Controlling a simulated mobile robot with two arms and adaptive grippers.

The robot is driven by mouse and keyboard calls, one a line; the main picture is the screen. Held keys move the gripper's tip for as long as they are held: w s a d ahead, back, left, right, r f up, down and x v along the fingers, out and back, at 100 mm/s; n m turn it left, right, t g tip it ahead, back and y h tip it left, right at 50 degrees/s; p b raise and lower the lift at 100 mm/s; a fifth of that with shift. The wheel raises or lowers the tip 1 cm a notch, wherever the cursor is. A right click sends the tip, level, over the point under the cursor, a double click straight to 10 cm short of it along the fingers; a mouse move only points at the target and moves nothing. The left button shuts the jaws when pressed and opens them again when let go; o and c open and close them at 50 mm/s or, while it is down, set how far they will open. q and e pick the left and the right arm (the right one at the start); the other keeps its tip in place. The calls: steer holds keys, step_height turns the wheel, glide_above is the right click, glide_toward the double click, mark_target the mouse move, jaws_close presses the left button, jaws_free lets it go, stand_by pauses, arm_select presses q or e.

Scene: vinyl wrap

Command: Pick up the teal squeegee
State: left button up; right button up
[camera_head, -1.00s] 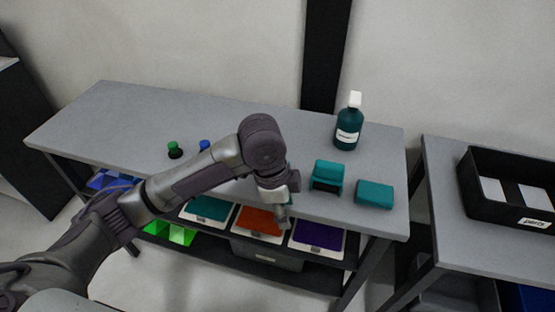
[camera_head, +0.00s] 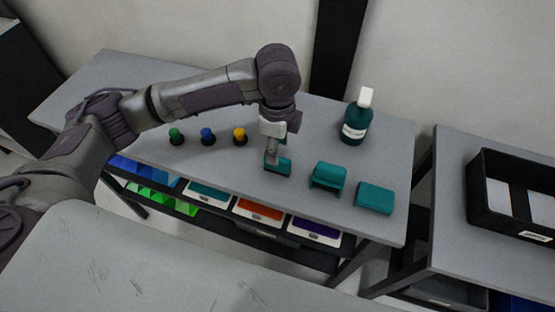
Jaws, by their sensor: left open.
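A small flat teal piece, which looks like the squeegee (camera_head: 284,167), lies on the grey table near its front edge. My left gripper (camera_head: 271,160) points down right at it, open, and covers part of it. I cannot tell whether the fingers touch it or hang just above it. My right gripper is not in view.
A teal dispenser-like object (camera_head: 327,176) and a teal block (camera_head: 374,197) sit to the right on the grey table (camera_head: 330,125). A teal bottle with a white cap (camera_head: 356,122) stands behind them. Green (camera_head: 176,137), blue (camera_head: 207,136) and yellow (camera_head: 239,136) capped items stand left. A black bin (camera_head: 510,200) is on the right table.

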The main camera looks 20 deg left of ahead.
arm_select(q)
steer(key=f, duration=0.3)
steer(key=shift+w+f, duration=0.1)
steer(key=shift+w, duration=0.2)
steer(key=f, duration=0.1)
steer(key=f+p, duration=0.1)
steer(key=f, duration=0.2)
steer(key=shift+s+p, duration=0.25)
steer(key=shift+p, duration=0.15)
steer(key=shift+w+f, duration=0.1)
steer(key=shift+f, duration=0.5)
steer(key=shift+r, duration=0.1)
jaws_close()
